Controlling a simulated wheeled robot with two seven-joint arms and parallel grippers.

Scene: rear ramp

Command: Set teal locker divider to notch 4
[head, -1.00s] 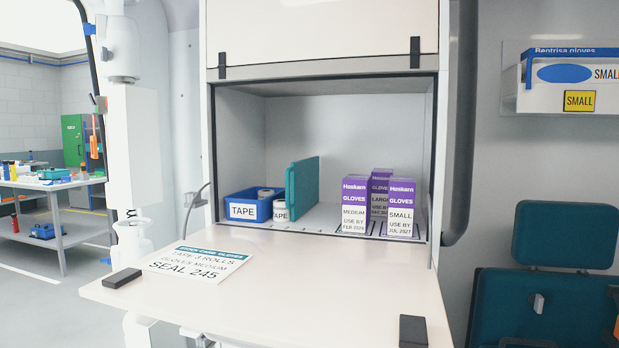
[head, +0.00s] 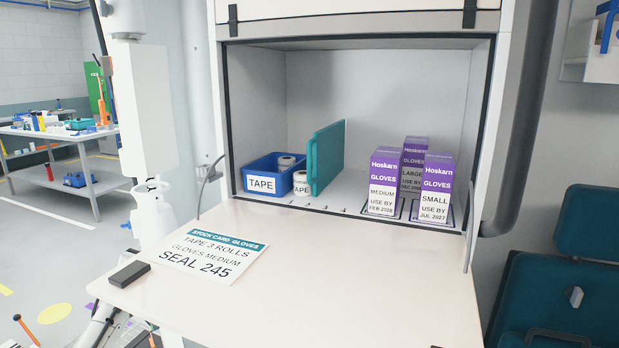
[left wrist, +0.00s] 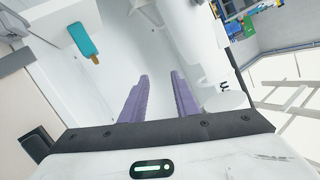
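The teal divider (head: 327,157) stands upright in the open locker (head: 380,90), just right of a tape roll (head: 301,184). Small marks run along the locker floor's front edge (head: 330,211); they are too small to read surely, so I cannot tell which notch the divider is in. My left gripper (left wrist: 160,76) shows in the left wrist view with its two purple fingers apart and nothing between them. It is away from the divider, which I cannot make out in that view. My right gripper is not in view.
A blue tape bin (head: 266,180) sits left of the divider. Glove boxes (head: 383,180) stand to its right, with a clear gap between. A stock card (head: 213,254) and a dark block (head: 130,274) lie on the fold-down shelf (head: 330,275), which is otherwise mostly clear.

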